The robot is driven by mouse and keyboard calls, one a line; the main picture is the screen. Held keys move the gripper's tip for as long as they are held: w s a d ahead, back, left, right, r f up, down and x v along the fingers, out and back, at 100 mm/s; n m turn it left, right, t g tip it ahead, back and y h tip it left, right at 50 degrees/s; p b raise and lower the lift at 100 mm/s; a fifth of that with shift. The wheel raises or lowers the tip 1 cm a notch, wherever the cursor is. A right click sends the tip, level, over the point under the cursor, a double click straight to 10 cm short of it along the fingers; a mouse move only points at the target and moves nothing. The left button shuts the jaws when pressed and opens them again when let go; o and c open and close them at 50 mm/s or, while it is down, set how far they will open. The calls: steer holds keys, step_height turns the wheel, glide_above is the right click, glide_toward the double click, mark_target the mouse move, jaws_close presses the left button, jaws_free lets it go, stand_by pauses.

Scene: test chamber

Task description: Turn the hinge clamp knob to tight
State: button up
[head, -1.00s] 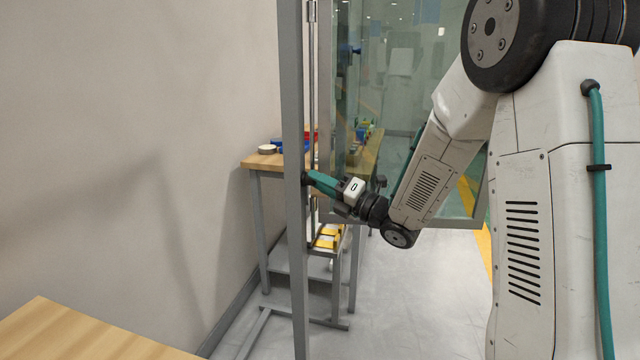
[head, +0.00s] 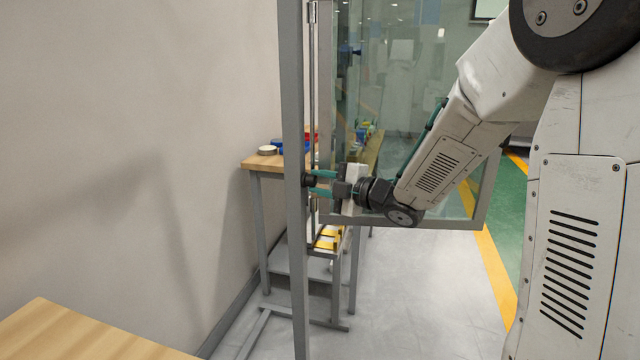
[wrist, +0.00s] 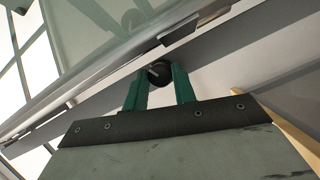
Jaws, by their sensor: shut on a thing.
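The hinge clamp knob (head: 307,181) is a small dark round knob on the grey door-frame post (head: 294,120) in the head view. In the wrist view the knob (wrist: 157,73) is black with a pale line on its face, set between the fingertips. My gripper (head: 315,183) reaches the post from the right, with its two green fingers one above the other. It is shut on the knob. In the wrist view my gripper (wrist: 160,78) has a finger on each side of the knob. I cannot read any tight mark.
A glass door (head: 440,180) in a grey frame stands open behind my arm. A wooden table (head: 262,162) with a tape roll and blue items stands behind the post. A wooden tabletop (head: 80,335) fills the lower left.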

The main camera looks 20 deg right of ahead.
steer(key=shift+r+m+g, duration=0.1)
steer(key=shift+m+g, duration=0.3)
steer(key=shift+m, duration=0.6)
steer(key=o, duration=0.7)
steer(key=shift+d, duration=0.1)
steer(key=v, duration=0.7)
steer(key=shift+s+d+r, duration=0.1)
steer(key=shift+s, duration=0.25)
